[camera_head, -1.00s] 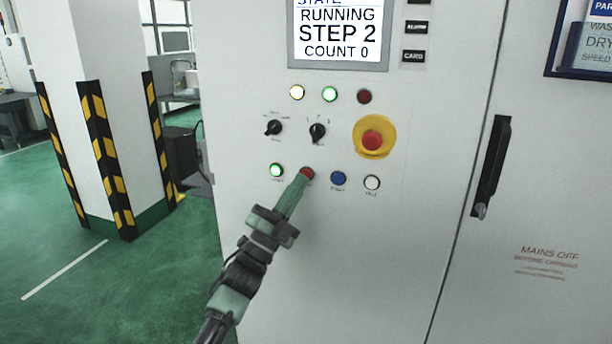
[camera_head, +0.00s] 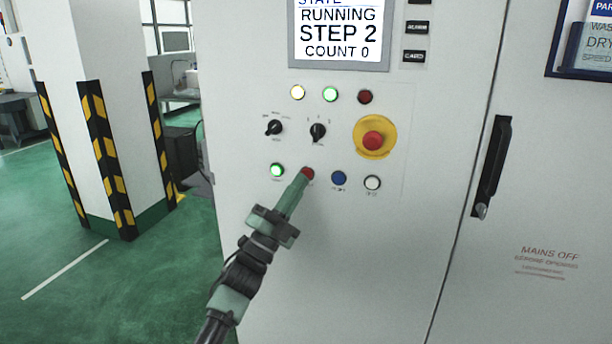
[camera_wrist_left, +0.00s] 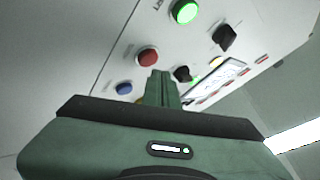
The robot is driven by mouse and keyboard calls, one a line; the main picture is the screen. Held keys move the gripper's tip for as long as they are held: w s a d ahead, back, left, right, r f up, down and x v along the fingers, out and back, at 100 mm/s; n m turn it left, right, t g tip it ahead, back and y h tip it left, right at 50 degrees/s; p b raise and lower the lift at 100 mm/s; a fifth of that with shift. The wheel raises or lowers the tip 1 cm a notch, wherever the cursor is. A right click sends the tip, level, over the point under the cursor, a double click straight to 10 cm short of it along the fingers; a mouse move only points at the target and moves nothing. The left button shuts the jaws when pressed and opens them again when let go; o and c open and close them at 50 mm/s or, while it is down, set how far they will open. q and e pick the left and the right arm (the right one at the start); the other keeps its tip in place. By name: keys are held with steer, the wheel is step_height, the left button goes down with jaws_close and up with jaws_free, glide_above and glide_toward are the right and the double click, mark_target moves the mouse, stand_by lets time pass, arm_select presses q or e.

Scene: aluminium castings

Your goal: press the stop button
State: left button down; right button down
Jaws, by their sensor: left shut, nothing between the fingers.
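The stop button is the small red push button (camera_head: 308,173) in the lower row of the white panel, between a lit green button and a blue one. It also shows in the left wrist view (camera_wrist_left: 147,57). My left gripper (camera_head: 301,181) is shut and empty, its green fingers pointing up at the panel. The fingertips cover the button's lower left part in the head view. In the left wrist view the fingertips (camera_wrist_left: 163,76) appear just beside the red button; I cannot tell whether they touch it. The screen (camera_head: 338,33) reads RUNNING, STEP 2, COUNT 0. My right gripper is not in view.
A lit green button (camera_head: 277,170), a blue button (camera_head: 339,178) and a white button (camera_head: 372,183) share the row. Above are two black selector knobs (camera_head: 318,132) and a red emergency stop (camera_head: 373,140) on yellow. A striped pillar (camera_head: 110,100) stands left.

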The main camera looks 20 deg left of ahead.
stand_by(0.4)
arm_select(q)
steer(key=shift+w+b, duration=0.45)
steer(key=shift+w, duration=0.2)
stand_by(0.4)
steer(key=shift+w+a+b, duration=0.2)
steer(key=shift+b, duration=0.35)
steer(key=shift+s+f, duration=0.1)
steer(key=shift+s, duration=0.05)
steer(key=shift+s+d+p, duration=0.35)
steer(key=shift+s+p, duration=0.05)
steer(key=shift+s, duration=0.2)
